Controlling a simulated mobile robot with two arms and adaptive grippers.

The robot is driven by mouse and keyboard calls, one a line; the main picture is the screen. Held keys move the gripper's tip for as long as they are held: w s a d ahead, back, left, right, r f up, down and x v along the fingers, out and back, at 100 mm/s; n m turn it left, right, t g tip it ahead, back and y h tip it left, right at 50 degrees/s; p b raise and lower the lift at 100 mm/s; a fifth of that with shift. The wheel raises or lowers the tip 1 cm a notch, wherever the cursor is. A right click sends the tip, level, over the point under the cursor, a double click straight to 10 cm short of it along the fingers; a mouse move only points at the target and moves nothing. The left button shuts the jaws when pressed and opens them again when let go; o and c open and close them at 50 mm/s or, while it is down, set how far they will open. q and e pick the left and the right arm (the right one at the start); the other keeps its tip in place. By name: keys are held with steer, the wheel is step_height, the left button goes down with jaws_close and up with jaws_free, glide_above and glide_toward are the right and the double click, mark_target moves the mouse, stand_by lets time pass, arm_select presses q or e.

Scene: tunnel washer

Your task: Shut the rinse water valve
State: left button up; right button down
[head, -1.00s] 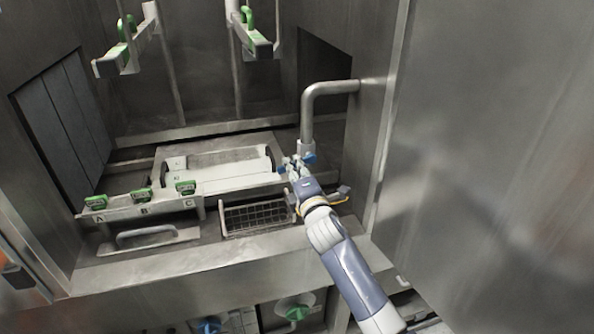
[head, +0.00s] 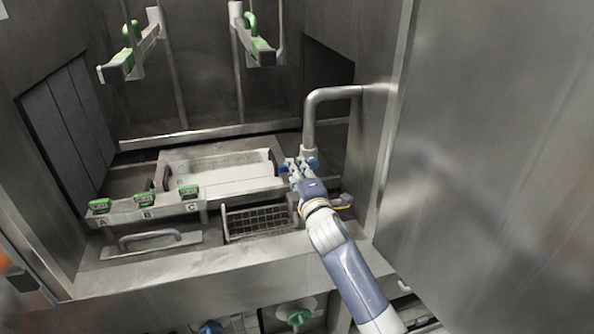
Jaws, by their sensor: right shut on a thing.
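The rinse water pipe (head: 331,95) comes out of the right wall and bends down inside the washer chamber. At its lower end is a valve with a blue handle (head: 313,163), partly hidden by my right gripper. My right gripper (head: 298,167) is shut on the blue valve handle. Its arm reaches in from the bottom right. The exact angle of the handle is hard to tell behind the fingers. My left gripper is not in view.
A shelf with green clips (head: 189,191) marked A, B and C stands at the left. A wire basket (head: 258,221) and a pale tray (head: 220,172) lie left of my gripper. Two rails with green handles (head: 259,50) hang above. A large steel panel (head: 490,160) fills the right.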

steer(key=c, duration=1.5)
jaws_free()
steer(key=shift+s, duration=0.1)
steer(key=v, duration=1.1)
steer(key=shift+s+d, duration=0.15)
steer(key=shift+s, duration=0.2)
